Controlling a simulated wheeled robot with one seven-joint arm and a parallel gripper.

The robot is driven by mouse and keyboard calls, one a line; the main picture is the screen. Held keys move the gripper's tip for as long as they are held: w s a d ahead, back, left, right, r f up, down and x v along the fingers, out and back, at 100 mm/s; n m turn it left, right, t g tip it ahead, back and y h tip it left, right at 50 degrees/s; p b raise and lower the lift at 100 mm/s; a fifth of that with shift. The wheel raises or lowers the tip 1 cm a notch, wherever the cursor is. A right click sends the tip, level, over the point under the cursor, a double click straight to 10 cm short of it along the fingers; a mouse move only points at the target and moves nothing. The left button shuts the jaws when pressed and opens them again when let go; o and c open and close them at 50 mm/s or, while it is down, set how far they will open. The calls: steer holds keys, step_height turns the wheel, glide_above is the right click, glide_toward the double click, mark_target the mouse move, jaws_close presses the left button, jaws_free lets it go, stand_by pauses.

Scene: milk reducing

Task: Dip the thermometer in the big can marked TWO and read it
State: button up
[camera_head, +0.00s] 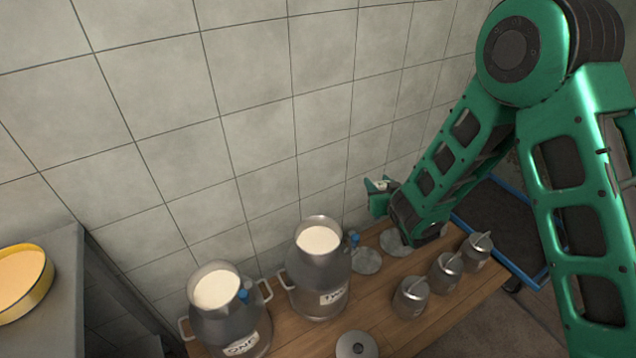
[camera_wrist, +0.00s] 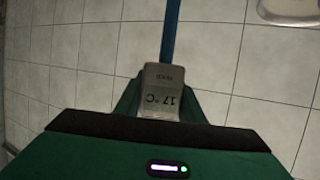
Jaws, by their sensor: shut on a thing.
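The big can marked TWO (camera_head: 322,285) stands open on the wooden bench, with white milk (camera_head: 317,240) near its rim. My gripper (camera_head: 378,198) is up and to the right of this can, close to the tiled wall and apart from the can. It is shut on the thermometer, whose grey body (camera_wrist: 161,92) sits between the fingers in the wrist view. A blue stem (camera_wrist: 170,35) runs away from the body. The stem's tip is out of view.
The can marked ONE (camera_head: 230,325), also full of milk, stands left of TWO. Round grey lids (camera_head: 366,262) lie behind and right. Several small metal cans (camera_head: 411,298) stand on the right of the bench (camera_head: 385,318). A yellow-rimmed bowl (camera_head: 22,278) is far left.

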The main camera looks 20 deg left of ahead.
steer(key=s+a+r+n+g+y, duration=0.1)
steer(key=s+a+r+n+y, duration=0.1)
steer(key=s+a, duration=0.45)
steer(key=s+a+r+n+g+y, duration=0.2)
steer(key=s+a+r, duration=0.15)
steer(key=a, duration=0.65)
step_height(320, 180, down, 14)
steer(key=shift+f, duration=0.25)
steer(key=shift+d, duration=0.1)
stand_by(2.0)
step_height(320, 180, up, 10)
stand_by(0.9)
stand_by(0.4)
